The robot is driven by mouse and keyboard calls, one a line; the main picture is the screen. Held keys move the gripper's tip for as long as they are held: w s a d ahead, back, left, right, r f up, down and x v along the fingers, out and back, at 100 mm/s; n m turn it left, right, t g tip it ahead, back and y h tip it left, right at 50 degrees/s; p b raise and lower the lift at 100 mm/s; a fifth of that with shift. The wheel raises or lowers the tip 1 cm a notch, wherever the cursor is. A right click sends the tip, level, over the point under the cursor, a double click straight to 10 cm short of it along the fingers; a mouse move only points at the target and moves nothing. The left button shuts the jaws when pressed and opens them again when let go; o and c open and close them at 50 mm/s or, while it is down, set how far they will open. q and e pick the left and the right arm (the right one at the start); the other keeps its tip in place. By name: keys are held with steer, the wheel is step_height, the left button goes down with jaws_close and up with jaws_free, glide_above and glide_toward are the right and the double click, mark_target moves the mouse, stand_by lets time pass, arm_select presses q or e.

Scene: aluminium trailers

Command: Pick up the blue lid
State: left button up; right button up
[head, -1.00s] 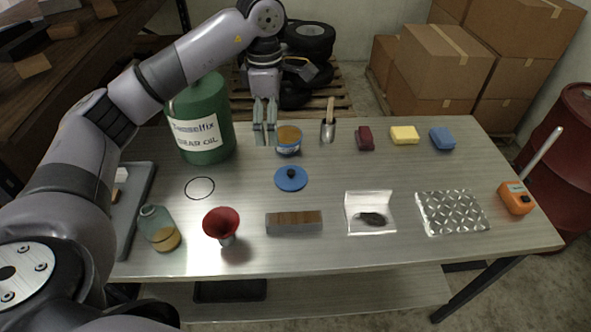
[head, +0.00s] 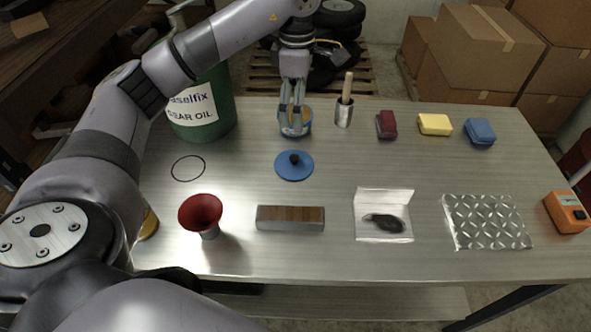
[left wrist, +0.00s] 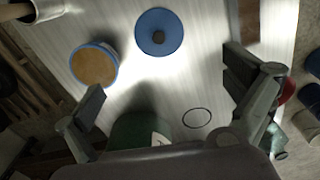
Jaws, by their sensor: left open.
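The blue lid (head: 294,165) is a flat round disc with a dark knob, lying on the metal table. It also shows near the top of the left wrist view (left wrist: 158,32). My left gripper (head: 293,130) is open and empty, pointing down beyond the lid and apart from it. In the head view its fingers overlap an open blue tin (head: 307,121) with tan contents. In the left wrist view the lid lies ahead of the gap between the fingers (left wrist: 170,92), and the tin (left wrist: 94,64) is to its left. My right gripper is not in view.
A green oil can (head: 205,105) stands left of the gripper. A brush-like tool (head: 344,110) stands right of the tin. A red funnel (head: 201,212) and a wood-topped block (head: 290,218) are nearer the front. The table around the lid is clear.

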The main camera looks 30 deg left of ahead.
arm_select(q)
steer(key=f, duration=0.1)
steer(key=p, duration=0.3)
glide_above(295, 157)
steer(key=f, duration=1)
steer(key=shift+s+d+f, duration=0.15)
steer(key=shift+d+f, duration=0.1)
steer(key=shift+f, duration=0.4)
steer(key=shift+f+p, duration=0.55)
steer(key=shift+p, duration=0.1)
steer(key=f, duration=0.1)
steer(key=f+p, duration=0.1)
steer(key=f, duration=0.1)
steer(key=shift+a+f, duration=0.2)
steer(key=shift+f, duration=0.45)
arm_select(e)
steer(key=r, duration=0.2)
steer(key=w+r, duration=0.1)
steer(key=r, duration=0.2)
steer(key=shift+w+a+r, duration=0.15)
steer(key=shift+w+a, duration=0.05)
arm_select(q)
steer(key=shift+c, duration=0.2)
